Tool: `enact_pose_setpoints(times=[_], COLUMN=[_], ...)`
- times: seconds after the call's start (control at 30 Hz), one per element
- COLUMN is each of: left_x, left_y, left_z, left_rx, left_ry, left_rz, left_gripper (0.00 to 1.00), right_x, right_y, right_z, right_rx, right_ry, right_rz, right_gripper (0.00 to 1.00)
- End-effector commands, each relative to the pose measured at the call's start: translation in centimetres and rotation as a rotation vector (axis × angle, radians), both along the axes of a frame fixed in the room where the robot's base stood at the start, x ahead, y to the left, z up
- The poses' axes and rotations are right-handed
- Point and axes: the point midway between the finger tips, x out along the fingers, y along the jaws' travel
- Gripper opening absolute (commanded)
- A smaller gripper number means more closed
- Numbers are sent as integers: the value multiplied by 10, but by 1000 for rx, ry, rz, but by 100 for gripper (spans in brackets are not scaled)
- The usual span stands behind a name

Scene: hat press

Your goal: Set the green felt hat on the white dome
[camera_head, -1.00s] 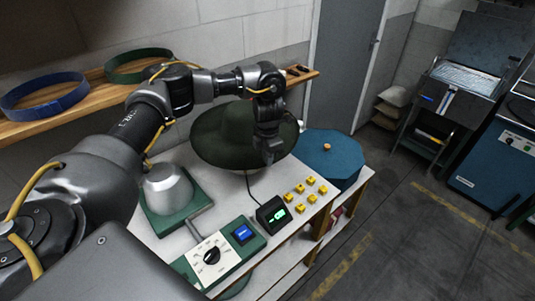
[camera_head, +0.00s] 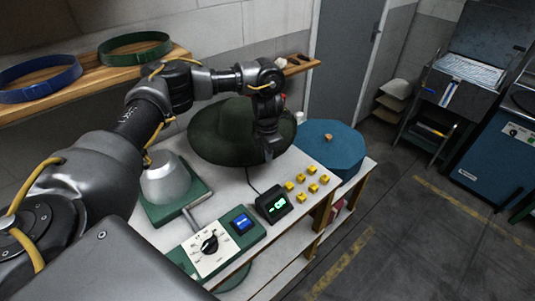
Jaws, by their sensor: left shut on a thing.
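The green felt hat (camera_head: 227,127) is dark green with a wide brim, at the back of the white worktable. My left gripper (camera_head: 269,154) is at the hat's right side, pointing down, and is shut on the hat; its fingertips are small and dark against the brim. The dome (camera_head: 166,184), whitish grey, stands on a green base to the front left of the hat, with nothing on it. My left arm passes in front of part of the base's left side. My right gripper is not in view.
A control box with a dial (camera_head: 209,245) and a small display (camera_head: 273,203) stand in front. Several yellow blocks (camera_head: 300,178) lie to the right. A blue round box (camera_head: 331,151) stands at the table's right end. A wooden shelf (camera_head: 100,86) holds blue and green bands.

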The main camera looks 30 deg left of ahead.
Motion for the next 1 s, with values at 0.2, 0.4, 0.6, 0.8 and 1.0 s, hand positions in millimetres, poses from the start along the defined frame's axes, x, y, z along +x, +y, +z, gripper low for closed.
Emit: enact_pose_setpoints(times=[0.2,0.4,0.6,0.8,1.0], left_x=[0,0,0,0,0], left_y=[0,0,0,0,0], left_z=[-23,-40,-56,-73,-87], left_rx=[1,1,1,1,0], left_ry=[0,0,0,0,0], left_rz=[0,0,0,-1,0], left_gripper=[0,0,0,0,0], right_x=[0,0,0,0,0], right_y=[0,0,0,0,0], right_z=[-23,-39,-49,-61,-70], right_rx=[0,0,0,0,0], right_ry=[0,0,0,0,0], right_rz=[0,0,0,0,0], right_gripper=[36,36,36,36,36])
